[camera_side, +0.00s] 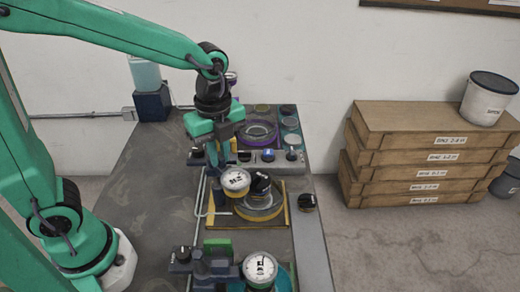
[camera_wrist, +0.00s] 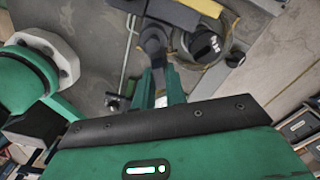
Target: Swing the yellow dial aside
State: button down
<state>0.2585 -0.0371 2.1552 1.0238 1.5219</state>
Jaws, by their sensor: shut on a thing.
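The yellow dial (camera_side: 237,181) has a round white face with dark marks and a yellowish rim. In the side view it sits over the left edge of a yellow-ringed round base (camera_side: 258,210) with a black knob (camera_side: 260,185) on top. My gripper (camera_side: 221,162) points down just behind and left of the dial face. In the wrist view my green fingers (camera_wrist: 160,84) are close together at a dark arm (camera_wrist: 153,42) beside the ringed base. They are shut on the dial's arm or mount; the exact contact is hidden.
A similar white-faced gauge (camera_side: 259,268) stands at the front on a teal base. A purple ring (camera_side: 258,132) lies behind, near a row of knobs. A black knob (camera_side: 307,202) sits at the bench's right edge. The bench (camera_side: 150,225) is bare at left.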

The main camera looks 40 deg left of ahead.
jog(key=m, duration=0.2)
jog(key=s+m, duration=0.1)
jog(key=m, duration=0.2)
jog(key=shift+s+a+m, duration=0.25)
jog(key=shift+a+m, duration=0.05)
jog(key=shift+a, duration=0.05)
dwell(0.3)
jog(key=c, duration=1.4)
grip_release()
jog(key=shift+c, duration=0.2)
jog(key=shift+r, duration=0.1)
notch_tip(320, 180, up, 8)
